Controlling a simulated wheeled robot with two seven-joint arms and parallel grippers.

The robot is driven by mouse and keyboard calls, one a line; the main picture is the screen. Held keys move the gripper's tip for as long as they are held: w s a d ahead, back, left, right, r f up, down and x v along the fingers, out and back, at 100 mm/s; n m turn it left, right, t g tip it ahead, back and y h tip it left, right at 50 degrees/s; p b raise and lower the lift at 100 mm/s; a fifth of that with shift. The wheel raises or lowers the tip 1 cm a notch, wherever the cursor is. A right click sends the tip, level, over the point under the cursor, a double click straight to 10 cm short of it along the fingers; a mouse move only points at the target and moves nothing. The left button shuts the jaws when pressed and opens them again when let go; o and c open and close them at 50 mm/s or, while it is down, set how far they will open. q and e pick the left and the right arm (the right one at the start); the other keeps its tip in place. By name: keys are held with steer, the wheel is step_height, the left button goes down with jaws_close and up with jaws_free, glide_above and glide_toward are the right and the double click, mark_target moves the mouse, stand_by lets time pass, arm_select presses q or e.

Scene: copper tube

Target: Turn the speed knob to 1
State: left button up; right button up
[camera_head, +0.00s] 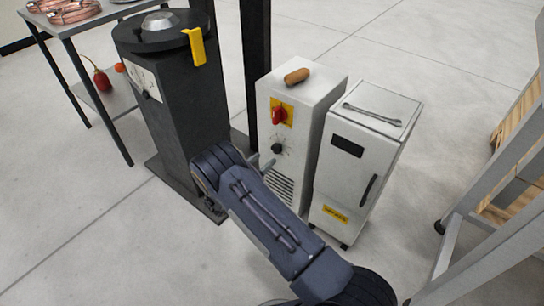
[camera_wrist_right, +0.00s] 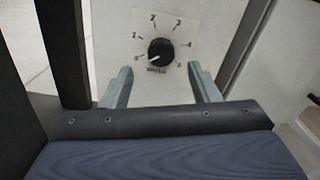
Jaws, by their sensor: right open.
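The speed knob (camera_head: 277,148) is a small black knob on the front of a white cabinet (camera_head: 300,150), below a red switch on a yellow plate. In the right wrist view the knob (camera_wrist_right: 161,50) sits on a pale numbered dial, and its white mark points to the lower left, below the 1. My right gripper (camera_head: 262,163) is in front of the cabinet, just below and left of the knob. In the right wrist view its two fingers (camera_wrist_right: 161,84) are apart and empty, with the knob showing between and beyond them. I cannot tell any contact. My left gripper is out of view.
A black machine (camera_head: 175,90) with a yellow handle stands left of the cabinet, with a dark post between them. A second white unit (camera_head: 362,150) with a wrench (camera_head: 372,115) on top stands close on the right. A brown handle (camera_head: 297,76) lies on the cabinet.

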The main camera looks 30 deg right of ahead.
mark_target(275, 151)
steer(key=b+x, duration=0.1)
steer(key=x, duration=0.4)
steer(key=shift+w+d, duration=0.1)
steer(key=shift+d, duration=0.3)
steer(key=c, duration=1)
steer(key=shift+o, duration=0.2)
steer(key=shift+m+b, duration=0.35)
steer(key=shift+m, duration=0.05)
steer(key=m+b, duration=0.1)
steer(key=m, duration=0.2)
steer(key=shift+f+m+b, duration=0.1)
steer(key=shift+m+b, duration=0.3)
steer(key=m+b, duration=0.2)
steer(key=m, duration=0.3)
